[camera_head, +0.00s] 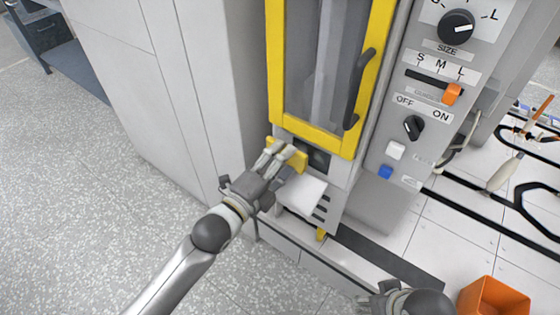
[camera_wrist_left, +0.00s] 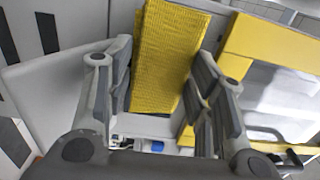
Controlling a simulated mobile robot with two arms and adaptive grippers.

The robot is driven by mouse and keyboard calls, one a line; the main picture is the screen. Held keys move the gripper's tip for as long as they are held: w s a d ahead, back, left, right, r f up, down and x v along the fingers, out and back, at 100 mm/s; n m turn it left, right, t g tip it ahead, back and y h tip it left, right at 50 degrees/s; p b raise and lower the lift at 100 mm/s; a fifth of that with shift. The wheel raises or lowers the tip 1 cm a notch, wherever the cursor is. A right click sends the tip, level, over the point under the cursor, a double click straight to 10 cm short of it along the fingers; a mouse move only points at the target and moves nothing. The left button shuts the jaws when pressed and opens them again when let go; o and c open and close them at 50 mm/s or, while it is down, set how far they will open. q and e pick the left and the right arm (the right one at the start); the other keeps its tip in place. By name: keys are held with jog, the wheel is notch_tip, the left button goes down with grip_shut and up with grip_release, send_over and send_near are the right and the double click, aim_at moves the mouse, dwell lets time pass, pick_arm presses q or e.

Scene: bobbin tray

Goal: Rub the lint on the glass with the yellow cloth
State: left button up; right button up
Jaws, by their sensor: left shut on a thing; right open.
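The yellow cloth (camera_head: 294,158) is held in my left gripper (camera_head: 283,153), just below the yellow door frame (camera_head: 313,138). The left wrist view shows the ribbed cloth (camera_wrist_left: 166,60) between the shut fingers of that gripper (camera_wrist_left: 158,85). The glass (camera_head: 322,60) is a tall pane inside the yellow frame, above the gripper. I cannot make out lint on it. The cloth appears below the glass, not over it. My right gripper (camera_head: 372,302) is at the bottom edge of the head view, partly cut off, open and with nothing visible in it.
A dark handle (camera_head: 360,85) stands out on the right of the door. A control panel with knobs (camera_head: 456,27) and an orange slider (camera_head: 452,93) is further right. An orange bin (camera_head: 492,298) sits at lower right. Speckled floor (camera_head: 110,200) is clear at left.

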pick_arm(q)
jog(key=shift+w+d, duration=0.4)
jog(key=shift+w, duration=0.2)
dwell(0.4)
